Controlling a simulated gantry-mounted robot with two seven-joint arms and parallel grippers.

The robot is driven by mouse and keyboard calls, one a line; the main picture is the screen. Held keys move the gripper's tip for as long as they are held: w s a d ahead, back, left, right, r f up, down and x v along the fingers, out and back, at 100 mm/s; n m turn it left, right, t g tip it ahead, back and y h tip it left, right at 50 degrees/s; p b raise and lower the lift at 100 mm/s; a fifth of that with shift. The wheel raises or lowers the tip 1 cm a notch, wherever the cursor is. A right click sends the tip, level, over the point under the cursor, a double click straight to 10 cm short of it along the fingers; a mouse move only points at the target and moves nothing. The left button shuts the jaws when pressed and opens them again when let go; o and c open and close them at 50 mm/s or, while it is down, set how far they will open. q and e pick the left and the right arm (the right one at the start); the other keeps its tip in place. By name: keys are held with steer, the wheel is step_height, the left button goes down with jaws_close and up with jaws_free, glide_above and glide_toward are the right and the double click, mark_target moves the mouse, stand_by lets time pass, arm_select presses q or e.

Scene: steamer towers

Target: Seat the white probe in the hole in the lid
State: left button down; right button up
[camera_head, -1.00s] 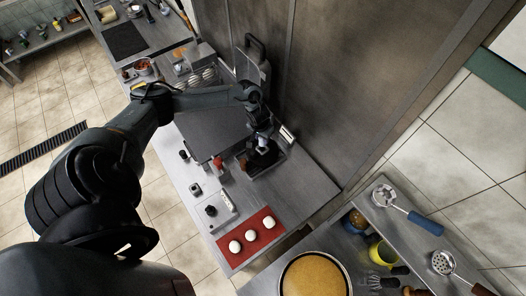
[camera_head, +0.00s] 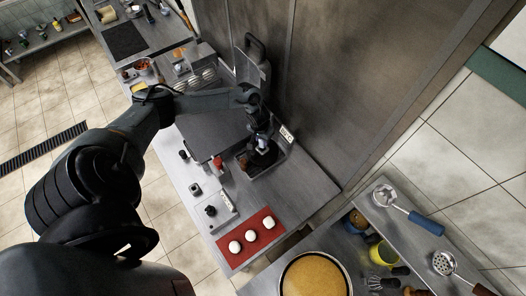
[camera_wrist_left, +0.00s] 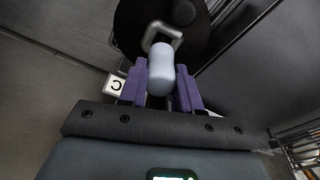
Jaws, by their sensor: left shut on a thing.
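My left gripper (camera_head: 262,141) is shut on the white probe. In the left wrist view the probe (camera_wrist_left: 161,70) is a pale rounded cylinder between the purple fingers of the gripper (camera_wrist_left: 160,86). A dark round lid (camera_wrist_left: 138,25) with a metal loop handle and a black knob lies beyond the probe. In the head view the dark lid (camera_head: 262,159) shows just below the gripper. The hole in the lid is hidden or too small to see, and I cannot tell whether the probe touches the lid. My right gripper is not in view.
A white tag marked C (camera_head: 286,134) stands beside the gripper, close to the metal wall. A red mat (camera_head: 268,222) with white buns lies nearer on the steel counter (camera_head: 308,186). A small plate with a black knob (camera_head: 211,210) is left of the mat.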

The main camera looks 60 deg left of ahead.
arm_select(q)
steer(key=shift+f, duration=0.15)
steer(key=c, duration=0.7)
jaws_free()
steer(key=r, duration=0.3)
steer(key=s+r, duration=0.1)
steer(key=r, duration=0.6)
steer(key=shift+s+d+r, duration=0.25)
steer(key=shift+d+r, duration=0.1)
